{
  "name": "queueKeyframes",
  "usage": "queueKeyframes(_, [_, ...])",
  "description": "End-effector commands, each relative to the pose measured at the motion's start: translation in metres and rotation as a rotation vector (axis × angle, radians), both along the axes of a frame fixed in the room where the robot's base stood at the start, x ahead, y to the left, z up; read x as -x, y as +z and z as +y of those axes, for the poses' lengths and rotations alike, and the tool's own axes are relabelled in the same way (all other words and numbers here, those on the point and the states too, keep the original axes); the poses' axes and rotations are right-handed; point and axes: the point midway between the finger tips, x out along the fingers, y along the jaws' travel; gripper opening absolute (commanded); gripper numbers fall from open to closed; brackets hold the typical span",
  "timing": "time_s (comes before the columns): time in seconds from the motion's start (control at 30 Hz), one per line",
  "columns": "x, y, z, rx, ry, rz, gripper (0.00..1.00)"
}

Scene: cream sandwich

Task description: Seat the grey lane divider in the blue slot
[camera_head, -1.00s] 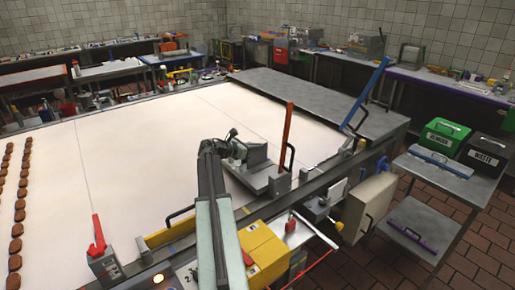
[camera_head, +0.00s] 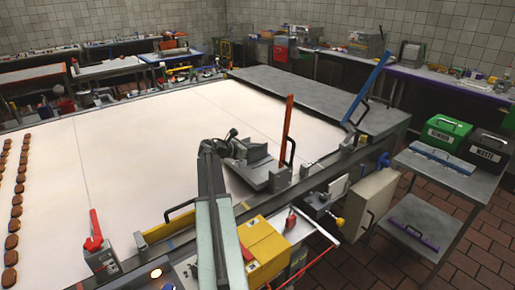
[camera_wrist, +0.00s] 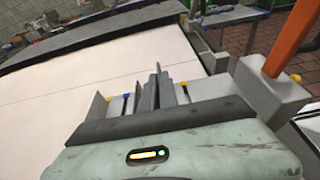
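My gripper (camera_head: 236,147) is over the near right part of the pale belt, close to the near rail. In the wrist view my gripper (camera_wrist: 154,92) shows dark upright pieces close together; I cannot tell fingers from any held part. A grey flat piece (camera_head: 259,176), perhaps the grey lane divider, lies right beside it, next to the base of the orange post (camera_head: 288,118). Its far side is partly hidden by my gripper. A tilted blue post (camera_head: 367,88) stands further right by the grey plate, apart from my gripper. It probably marks the blue slot, whose opening I cannot make out.
A red lever (camera_head: 95,226) stands on the near rail at left. A yellow box (camera_head: 262,240) sits below my arm. Brown sandwiches line the left of the belt (camera_head: 140,130). A cart with green (camera_head: 446,131) and black bins stands at right. The middle belt is clear.

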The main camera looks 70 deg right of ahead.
Motion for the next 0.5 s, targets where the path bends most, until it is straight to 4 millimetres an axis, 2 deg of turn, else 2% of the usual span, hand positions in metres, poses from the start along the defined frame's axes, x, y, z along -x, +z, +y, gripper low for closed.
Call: queueKeyframes(0.5, [0.0,-0.014,0.0,0.0,0.0,0.0,0.0])
